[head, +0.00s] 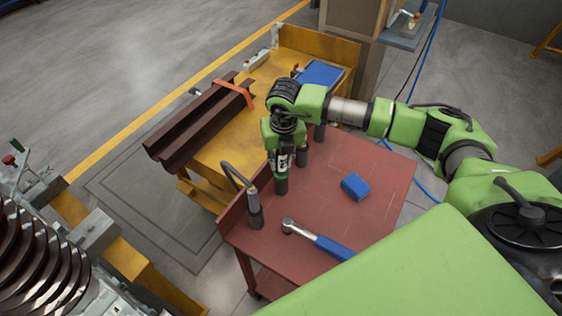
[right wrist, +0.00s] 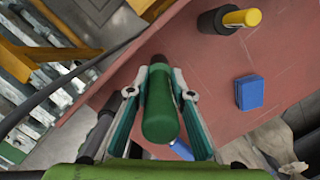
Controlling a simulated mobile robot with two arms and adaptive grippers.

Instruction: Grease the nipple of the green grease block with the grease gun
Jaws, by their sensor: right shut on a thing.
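My right gripper (head: 281,172) points down over the red cart. In the right wrist view, its two fingers (right wrist: 160,88) are shut on a green cylindrical handle (right wrist: 160,115). A dark cup or end (right wrist: 158,62) shows beyond the handle; I cannot tell whether the handle is still seated in it. A dark tool with a curved hose (head: 254,205), looking like the grease gun, stands upright near the cart's left edge, apart from the gripper in the head view. I cannot make out the green grease block or its nipple. My left gripper is out of view.
The red cart top (head: 335,210) also holds a blue block (head: 356,187) and a blue-handled wrench (head: 320,241). A yellow-handled tool (right wrist: 240,18) stands in a dark holder. A yellow bench (head: 225,150) with brown beams is behind. Large coils (head: 35,255) stand lower left.

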